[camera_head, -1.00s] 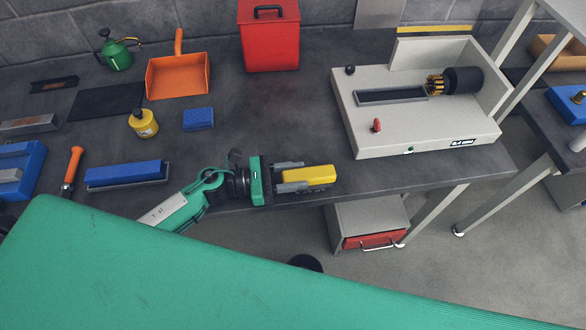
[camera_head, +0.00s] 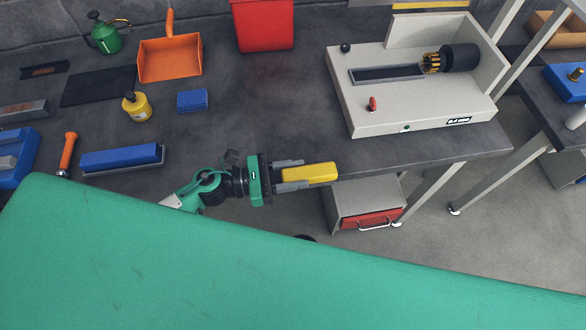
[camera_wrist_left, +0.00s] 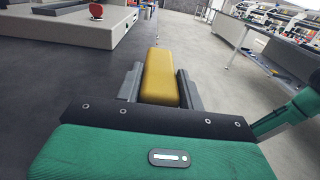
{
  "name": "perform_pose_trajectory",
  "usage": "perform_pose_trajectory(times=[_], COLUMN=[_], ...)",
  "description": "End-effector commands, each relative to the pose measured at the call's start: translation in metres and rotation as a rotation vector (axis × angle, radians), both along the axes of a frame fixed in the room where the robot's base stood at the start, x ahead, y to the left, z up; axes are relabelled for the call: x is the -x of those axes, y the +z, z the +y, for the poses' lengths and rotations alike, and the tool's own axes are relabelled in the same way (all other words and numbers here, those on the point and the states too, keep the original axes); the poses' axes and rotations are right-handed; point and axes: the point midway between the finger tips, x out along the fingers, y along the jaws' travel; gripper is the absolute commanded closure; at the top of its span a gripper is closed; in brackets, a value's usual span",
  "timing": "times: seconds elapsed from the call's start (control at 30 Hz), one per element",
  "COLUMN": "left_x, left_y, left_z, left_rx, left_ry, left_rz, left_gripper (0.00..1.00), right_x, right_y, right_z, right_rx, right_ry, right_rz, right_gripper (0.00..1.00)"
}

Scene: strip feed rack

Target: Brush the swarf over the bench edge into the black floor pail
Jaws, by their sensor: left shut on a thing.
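My left gripper (camera_head: 308,174) is shut on a yellow block-shaped thing, which looks like the brush (camera_head: 310,173). It is at the front edge of the dark bench (camera_head: 250,125), left of the grey machine. In the left wrist view the yellow brush (camera_wrist_left: 160,78) sits between the two grey fingers; no bristles show. A small dark sliver below the bench front, probably the rim of the black floor pail (camera_head: 307,238), shows above the green surface that hides the rest. I cannot make out the swarf. My right gripper is not in view.
The grey machine (camera_head: 425,108) stands at the bench's right. A red bin (camera_head: 264,25), orange dustpan (camera_head: 170,60), yellow bottle (camera_head: 137,108) and blue block (camera_head: 192,101) stand behind. A drawer unit (camera_head: 366,205) is below the bench. The bench middle is clear.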

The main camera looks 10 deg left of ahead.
Motion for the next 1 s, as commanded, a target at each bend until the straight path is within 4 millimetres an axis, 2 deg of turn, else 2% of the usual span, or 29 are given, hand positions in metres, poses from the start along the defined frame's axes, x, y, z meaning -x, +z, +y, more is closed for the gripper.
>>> perform_pose_trajectory(times=[0.23, 0.6, 1.0], left_x=[-0.002, -0.011, -0.012], left_y=[0.008, 0.046, 0.046], left_z=[0.001, 0.005, 0.005], left_rx=[0.001, 0.0, 0.001], left_ry=[0.0, -0.001, 0.0], left_rz=[-0.001, -0.003, 0.0], left_gripper=[0.82, 0.82, 0.82], right_x=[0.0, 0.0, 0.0], right_y=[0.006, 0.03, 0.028], right_z=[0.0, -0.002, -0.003], right_rx=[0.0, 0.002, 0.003], right_ry=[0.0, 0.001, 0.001], right_rz=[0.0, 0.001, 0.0], right_gripper=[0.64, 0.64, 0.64])
